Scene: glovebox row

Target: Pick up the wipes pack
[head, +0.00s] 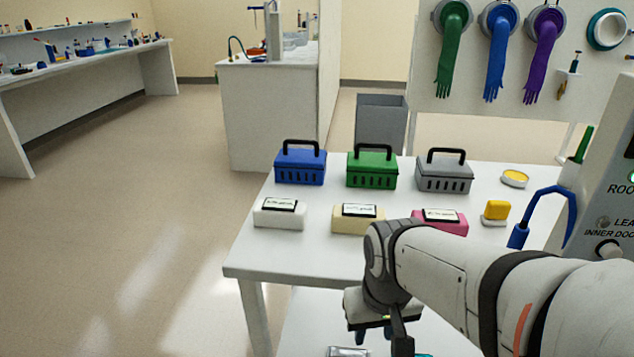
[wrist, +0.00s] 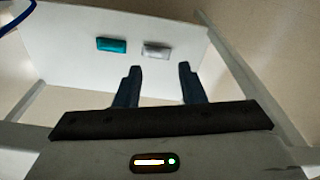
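My gripper (wrist: 158,70) is open and empty, with its two dark fingers apart; in the head view it (head: 374,334) hangs by the table's front edge. In the wrist view, a teal pack (wrist: 112,45) and a silver-grey pack (wrist: 156,50) lie side by side on a white lower shelf (wrist: 75,60). The silver pack is beyond the gap between the fingers, and the teal one is to its left. In the head view only slivers of the silver pack (head: 348,352) and teal pack (head: 424,355) show. No readable label tells which is the wipes pack.
The white table (head: 255,258) above the shelf holds labelled white (head: 280,218), cream (head: 345,224) and pink (head: 455,229) boxes. Blue (head: 300,172), green (head: 371,176) and grey (head: 444,180) carry boxes stand behind. Table legs flank the shelf. Floor at left is clear.

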